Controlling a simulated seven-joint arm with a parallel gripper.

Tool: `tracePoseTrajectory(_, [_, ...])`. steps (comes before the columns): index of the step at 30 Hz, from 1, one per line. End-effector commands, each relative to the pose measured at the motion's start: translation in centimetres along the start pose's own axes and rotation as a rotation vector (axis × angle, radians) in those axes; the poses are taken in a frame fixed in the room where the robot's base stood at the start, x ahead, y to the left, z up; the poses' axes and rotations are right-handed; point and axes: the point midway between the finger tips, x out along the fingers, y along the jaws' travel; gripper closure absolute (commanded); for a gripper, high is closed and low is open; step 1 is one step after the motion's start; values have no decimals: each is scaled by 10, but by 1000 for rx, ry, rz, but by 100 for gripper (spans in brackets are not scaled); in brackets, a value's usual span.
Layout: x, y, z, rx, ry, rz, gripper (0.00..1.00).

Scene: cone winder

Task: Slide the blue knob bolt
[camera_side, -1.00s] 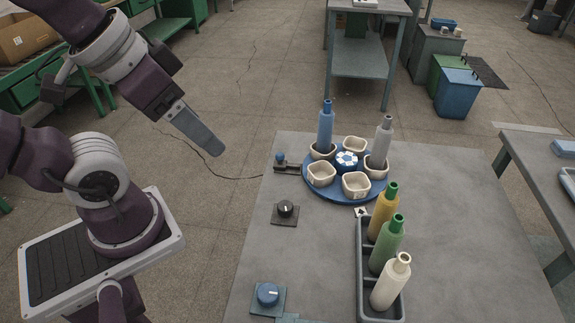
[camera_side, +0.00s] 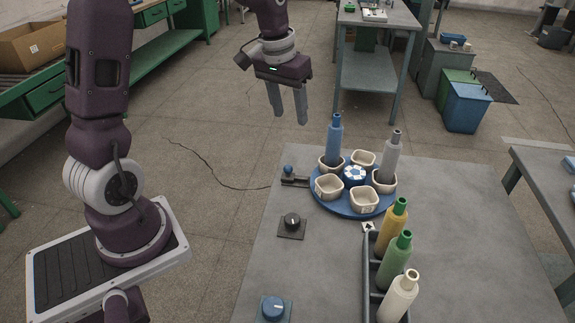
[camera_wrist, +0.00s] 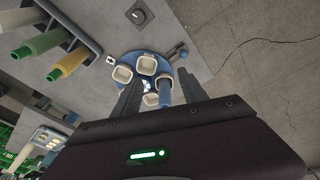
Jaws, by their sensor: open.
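The blue knob bolt (camera_side: 289,171) is a small blue knob on a dark slide plate at the table's left edge, just left of the round blue turntable. In the wrist view its knob and plate (camera_wrist: 178,52) show right of the turntable. My gripper (camera_side: 288,121) is open and empty, pointing down, above and behind the bolt in the side view. In the wrist view its two dark fingers (camera_wrist: 158,88) stand apart, with the turntable and the blue bottle seen between and beyond them. Nothing touches the bolt.
The turntable (camera_side: 319,194) carries several cream cups, a blue bottle (camera_side: 334,138) and a grey bottle (camera_side: 391,157). A black dial (camera_side: 292,222) and a blue dial (camera_side: 273,308) sit along the table's left side. A tray (camera_side: 369,262) holds yellow, green and cream bottles.

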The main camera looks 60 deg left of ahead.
Motion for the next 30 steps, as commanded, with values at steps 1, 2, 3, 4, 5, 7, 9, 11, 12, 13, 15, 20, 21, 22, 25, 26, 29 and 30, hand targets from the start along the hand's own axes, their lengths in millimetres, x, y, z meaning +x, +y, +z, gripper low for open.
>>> tracePoseTrajectory(1, [36, -18, -17, -55, -44, 17, 50])
tracePoseTrajectory(2, [57, -29, -25, -85, -62, 29, 50])
tracePoseTrajectory(3, [84, -42, -34, -124, -83, 46, 50])
tracePoseTrajectory(4, [102, -51, -39, -153, -97, 58, 50])
tracePoseTrajectory(5, [120, -60, -42, -179, -108, 69, 50])
tracePoseTrajectory(7, [152, -76, -46, -230, -129, 92, 50])
tracePoseTrajectory(9, [173, -86, -46, -263, -141, 107, 50])
tracePoseTrajectory(11, [183, -90, -46, -278, -145, 114, 50])
tracePoseTrajectory(12, [189, -90, -46, -282, -148, 116, 50])
tracePoseTrajectory(13, [193, -90, -45, -283, -150, 117, 50])
tracePoseTrajectory(15, [205, -88, -43, -282, -150, 117, 50])
tracePoseTrajectory(20, [236, -84, -39, -282, -149, 117, 50])
tracePoseTrajectory(21, [242, -83, -38, -282, -150, 117, 50])
tracePoseTrajectory(22, [246, -82, -38, -282, -150, 116, 50])
tracePoseTrajectory(25, [254, -81, -36, -281, -149, 116, 50])
tracePoseTrajectory(26, [255, -81, -36, -281, -149, 116, 50])
tracePoseTrajectory(29, [255, -81, -36, -281, -148, 115, 50])
tracePoseTrajectory(30, [255, -81, -36, -281, -148, 115, 50])
